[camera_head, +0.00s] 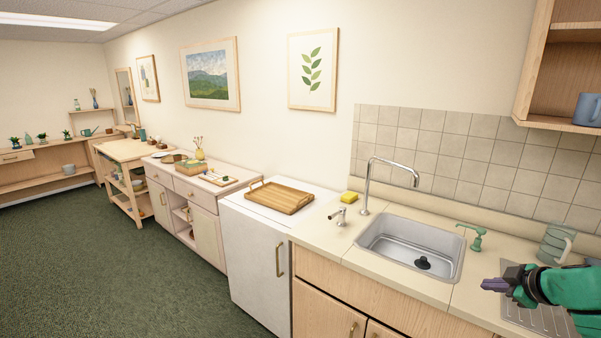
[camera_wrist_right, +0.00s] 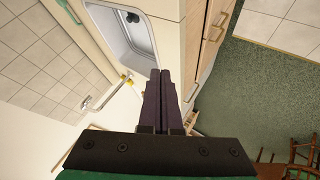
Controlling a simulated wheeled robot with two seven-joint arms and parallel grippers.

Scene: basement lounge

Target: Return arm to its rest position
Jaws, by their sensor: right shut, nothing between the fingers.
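My right gripper (camera_head: 497,285) comes in from the lower right in the head view, on a green arm. It is above the counter to the right of the sink, near the ribbed drainboard. In the right wrist view its two dark purple fingers (camera_wrist_right: 158,95) lie together with nothing between them. My left gripper is not in view.
The sink (camera_head: 398,240) with a tall faucet (camera_head: 368,185) is left of my right gripper. An open shelf (camera_head: 565,75) hangs above. A wooden tray (camera_head: 280,196) lies on the white cabinet. Green carpet is clear at left.

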